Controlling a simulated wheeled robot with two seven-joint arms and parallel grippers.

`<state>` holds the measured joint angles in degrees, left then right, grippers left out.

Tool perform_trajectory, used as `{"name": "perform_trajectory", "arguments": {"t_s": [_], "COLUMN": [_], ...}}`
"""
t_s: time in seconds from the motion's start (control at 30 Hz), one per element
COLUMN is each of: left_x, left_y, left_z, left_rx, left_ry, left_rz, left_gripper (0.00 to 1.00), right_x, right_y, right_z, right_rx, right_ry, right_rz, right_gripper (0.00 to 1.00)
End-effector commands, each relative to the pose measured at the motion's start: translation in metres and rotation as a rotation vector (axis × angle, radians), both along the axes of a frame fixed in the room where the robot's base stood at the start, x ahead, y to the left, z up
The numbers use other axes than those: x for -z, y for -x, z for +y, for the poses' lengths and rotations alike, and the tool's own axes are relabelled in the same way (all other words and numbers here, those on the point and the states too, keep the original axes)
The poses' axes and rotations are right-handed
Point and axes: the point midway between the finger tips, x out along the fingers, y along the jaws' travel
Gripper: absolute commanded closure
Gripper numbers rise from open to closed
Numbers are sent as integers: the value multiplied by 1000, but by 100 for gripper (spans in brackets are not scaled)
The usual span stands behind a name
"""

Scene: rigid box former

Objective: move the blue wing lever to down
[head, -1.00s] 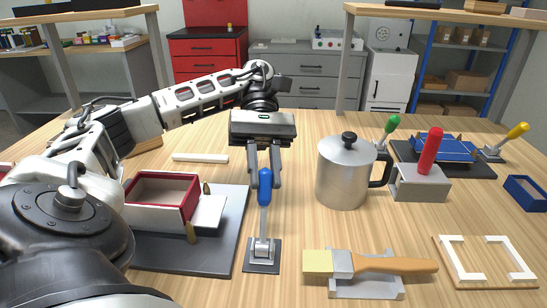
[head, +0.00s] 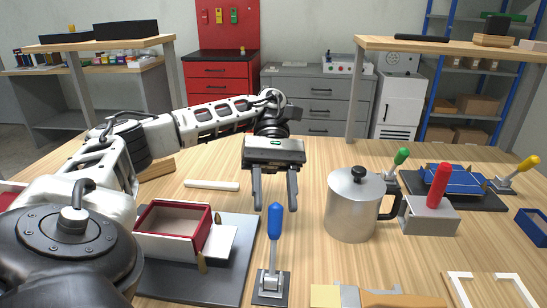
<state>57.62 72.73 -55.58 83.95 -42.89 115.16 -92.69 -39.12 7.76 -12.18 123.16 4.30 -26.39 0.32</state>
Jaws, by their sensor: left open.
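The blue wing lever has a blue handle (head: 275,222) on a metal stem and stands upright on a small dark base plate (head: 271,288), front centre. My left gripper (head: 275,204) is open, its two fingers pointing down. In the picture the tip of the blue handle shows between the fingertips, with the handle in front; I cannot tell whether they touch. The white box with a red rim (head: 172,246) sits on a dark plate (head: 190,287) left of the lever. My right gripper is not in view.
A metal pot (head: 352,210) stands right of the lever. A brush (head: 385,299) lies at the front edge. A white bar (head: 211,185) lies behind the box.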

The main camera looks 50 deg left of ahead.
Motion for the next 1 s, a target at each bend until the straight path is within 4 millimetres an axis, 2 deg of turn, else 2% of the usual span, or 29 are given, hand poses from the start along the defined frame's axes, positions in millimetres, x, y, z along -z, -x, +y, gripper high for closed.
{"name": "perform_trajectory", "arguments": {"t_s": [0.03, 0.27, 0.6, 1.0], "left_x": [-13, -27, -31, -29], "left_y": [-3, -17, -27, -28], "left_z": [5, 23, 38, 39], "left_rx": [-4, -3, -1, -1], "left_ry": [-3, -3, 0, -1], "left_rz": [-2, -2, 0, 0], "left_gripper": [57, 57, 57, 57], "right_x": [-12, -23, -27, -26], "right_y": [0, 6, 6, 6], "right_z": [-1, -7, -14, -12], "right_rx": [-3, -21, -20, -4], "right_ry": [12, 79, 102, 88], "right_rz": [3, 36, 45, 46], "right_gripper": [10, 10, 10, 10]}}
